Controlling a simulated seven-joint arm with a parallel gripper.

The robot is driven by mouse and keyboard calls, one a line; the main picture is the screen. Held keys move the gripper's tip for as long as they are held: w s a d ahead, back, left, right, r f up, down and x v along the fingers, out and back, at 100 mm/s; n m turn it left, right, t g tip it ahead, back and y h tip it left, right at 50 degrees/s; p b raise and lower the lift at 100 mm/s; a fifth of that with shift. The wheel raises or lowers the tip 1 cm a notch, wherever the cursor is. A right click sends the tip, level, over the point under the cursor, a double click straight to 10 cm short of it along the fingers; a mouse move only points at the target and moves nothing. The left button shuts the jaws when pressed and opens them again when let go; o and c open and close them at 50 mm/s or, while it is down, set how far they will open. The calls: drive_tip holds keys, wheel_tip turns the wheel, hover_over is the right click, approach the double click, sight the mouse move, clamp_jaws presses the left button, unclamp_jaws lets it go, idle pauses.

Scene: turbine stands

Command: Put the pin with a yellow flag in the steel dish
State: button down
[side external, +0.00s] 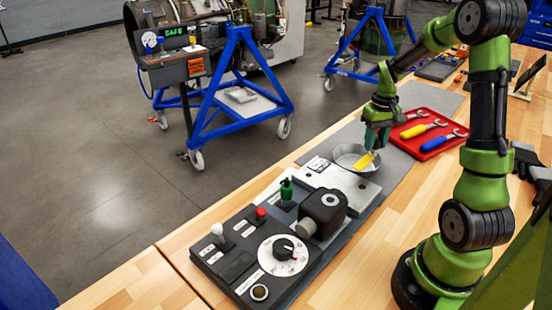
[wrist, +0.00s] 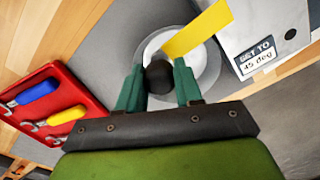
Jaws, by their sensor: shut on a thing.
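My gripper (side external: 376,137) is over the steel dish (side external: 343,158) on the grey mat. In the wrist view its two green fingers (wrist: 160,85) are shut on a dark round knob, the end of the pin (wrist: 159,77). The pin's yellow flag (wrist: 197,28) sticks out toward the upper right in that view, and it also shows in the side view (side external: 364,161) over the dish. The dish's pale rim (wrist: 213,70) shows behind the fingers in the wrist view. Whether the pin touches the dish I cannot tell; its shaft is hidden.
A red tray (side external: 441,152) with coloured-handled tools lies beside the dish. A white plate with a label (wrist: 257,55) is on the dish's other side. A control panel (side external: 255,255) with a dial and a black block (side external: 323,205) stand nearer the camera.

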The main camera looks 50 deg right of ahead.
drive_tip(key=shift+w+d+f, duration=1.05)
drive_tip(key=shift+w+d, duration=0.05)
drive_tip(key=shift+w, duration=0.15)
drive_tip(key=shift+w+d+f, duration=1)
drive_tip(key=shift+w+d, duration=0.05)
drive_tip(key=shift+w, duration=0.15)
drive_tip(key=shift+f, duration=0.2)
drive_tip(key=c, duration=0.7)
unclamp_jaws()
drive_tip(key=shift+c, duration=0.2)
